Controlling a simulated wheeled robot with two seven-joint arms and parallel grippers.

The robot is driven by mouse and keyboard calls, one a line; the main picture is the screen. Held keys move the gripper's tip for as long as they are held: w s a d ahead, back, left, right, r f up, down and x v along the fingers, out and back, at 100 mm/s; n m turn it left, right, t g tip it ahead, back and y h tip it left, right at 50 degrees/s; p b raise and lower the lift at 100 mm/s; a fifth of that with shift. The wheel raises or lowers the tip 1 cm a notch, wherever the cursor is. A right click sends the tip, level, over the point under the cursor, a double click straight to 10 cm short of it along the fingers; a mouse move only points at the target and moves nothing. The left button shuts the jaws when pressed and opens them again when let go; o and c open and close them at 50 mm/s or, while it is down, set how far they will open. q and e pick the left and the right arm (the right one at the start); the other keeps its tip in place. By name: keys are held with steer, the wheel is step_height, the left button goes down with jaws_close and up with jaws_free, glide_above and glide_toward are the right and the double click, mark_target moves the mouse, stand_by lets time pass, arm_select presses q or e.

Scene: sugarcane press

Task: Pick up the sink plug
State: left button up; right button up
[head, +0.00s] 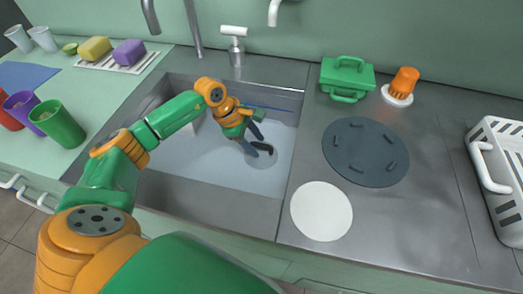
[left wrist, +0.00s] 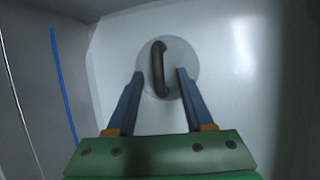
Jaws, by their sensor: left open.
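The sink plug (head: 262,157) is a round pale disc with a dark curved handle, lying on the floor of the sink basin (head: 215,165). In the left wrist view the plug (left wrist: 180,58) is straight ahead, its dark handle running up and down the picture. My left gripper (head: 256,142) reaches down into the basin. In the left wrist view its open blue fingers (left wrist: 160,74) stand on either side of the handle, with a gap on each side. I cannot tell whether the tips touch the disc. My right gripper is not in view.
The basin walls and a blue strip (left wrist: 64,85) lie close to the gripper. The faucet (head: 192,30) and soap dispenser (head: 236,45) stand behind the basin. A white disc (head: 321,211) and a dark round mat (head: 365,152) lie on the counter to the right.

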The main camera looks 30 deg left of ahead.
arm_select(q)
steer(key=shift+w+d+f, duration=0.15)
steer(key=shift+w+f, duration=0.05)
steer(key=shift+f, duration=0.35)
steer(key=shift+r, duration=0.1)
jaws_close()
